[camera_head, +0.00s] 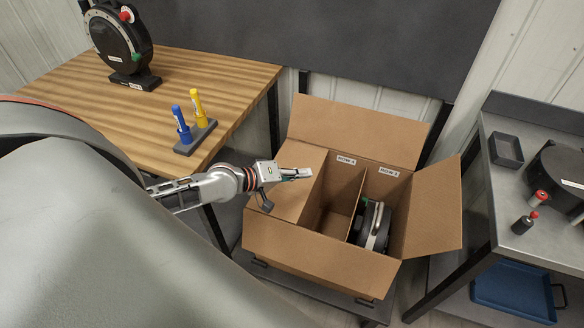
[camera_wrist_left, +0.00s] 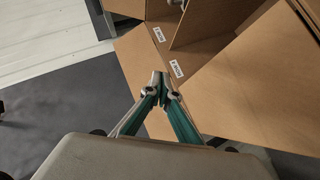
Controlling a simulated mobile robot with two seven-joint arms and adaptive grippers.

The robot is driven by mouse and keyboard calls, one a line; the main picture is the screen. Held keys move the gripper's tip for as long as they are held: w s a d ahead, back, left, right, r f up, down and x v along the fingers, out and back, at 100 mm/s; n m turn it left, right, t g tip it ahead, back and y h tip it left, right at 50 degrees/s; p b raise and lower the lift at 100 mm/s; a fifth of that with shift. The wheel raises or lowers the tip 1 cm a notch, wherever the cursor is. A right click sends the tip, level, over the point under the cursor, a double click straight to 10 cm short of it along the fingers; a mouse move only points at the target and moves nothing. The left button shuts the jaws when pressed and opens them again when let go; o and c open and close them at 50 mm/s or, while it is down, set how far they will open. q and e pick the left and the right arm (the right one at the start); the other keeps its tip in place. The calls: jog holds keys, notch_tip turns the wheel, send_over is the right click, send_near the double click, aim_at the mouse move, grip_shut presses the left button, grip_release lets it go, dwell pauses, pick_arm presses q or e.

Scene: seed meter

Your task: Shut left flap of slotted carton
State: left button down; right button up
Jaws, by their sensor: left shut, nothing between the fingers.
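The slotted brown carton (camera_head: 320,262) stands open at the centre of the head view. Its left flap (camera_head: 292,198) lies inward, across the left part of the opening; whether it is fully flat I cannot tell. A broad brown panel, seemingly this flap, fills the right of the left wrist view (camera_wrist_left: 262,82). The right flap (camera_head: 436,212) and back flap (camera_head: 360,128) spread outward. My left gripper (camera_head: 306,173) is shut and empty, over the left flap near its inner edge; contact is unclear. Its closed fingertips show in the wrist view (camera_wrist_left: 160,80). My right gripper is out of view.
A round black seed meter (camera_head: 376,226) sits in the carton's right compartment, beside a divider. A wooden table (camera_head: 225,82) with blue and yellow markers (camera_head: 182,124) stands at left. A grey bench (camera_head: 515,215) with a small tray (camera_head: 506,150) stands at right.

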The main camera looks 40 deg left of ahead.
pick_arm(q)
jog(key=s+d+r, duration=0.2)
jog(key=s+r, duration=0.6)
jog(key=s+d+f+m+y, duration=0.1)
jog(key=s+d+f+m, duration=0.1)
jog(key=s+f+m, duration=0.2)
jog(key=s+d+f+m+g+y, duration=0.1)
jog(key=s+d+f+m, duration=0.2)
jog(key=f, duration=0.7)
jog(key=s+d+f+m+y, duration=0.1)
jog(key=s+d+f+m, duration=0.2)
jog(key=f, duration=0.5)
jog(key=s+m, duration=0.1)
jog(key=s, duration=0.1)
jog(key=shift+s+d+m+g+y, duration=0.25)
jog(key=shift+s+m+g+y, duration=0.05)
jog(key=shift+s+m+y, duration=0.1)
